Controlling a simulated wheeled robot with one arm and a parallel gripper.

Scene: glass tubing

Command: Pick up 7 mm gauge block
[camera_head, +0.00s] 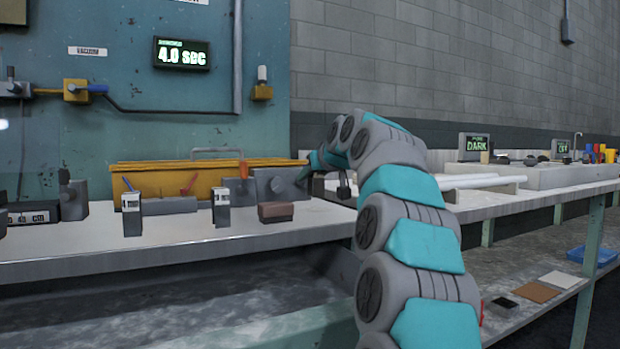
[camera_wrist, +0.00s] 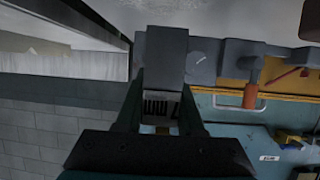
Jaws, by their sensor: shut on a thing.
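In the wrist view, my gripper (camera_wrist: 163,112) is shut on a grey block (camera_wrist: 165,58) that stands between its two fingers. A pale label with dark marks shows low on the block, but I cannot read a size, so I cannot confirm it is the 7 mm one. In the head view, my gripper (camera_head: 308,167) is at the right end of the yellow case, and the held block is not clear there. Two small labelled blocks, one at left (camera_head: 132,214) and one nearer the middle (camera_head: 221,207), stand upright on the bench (camera_head: 170,240).
A yellow case (camera_head: 200,172) lies along the back of the bench. A grey fixture with a round knob (camera_head: 280,186) and a brown block (camera_head: 275,212) stand close to my gripper. White tubes (camera_head: 480,181) lie at right. The bench's front strip is clear.

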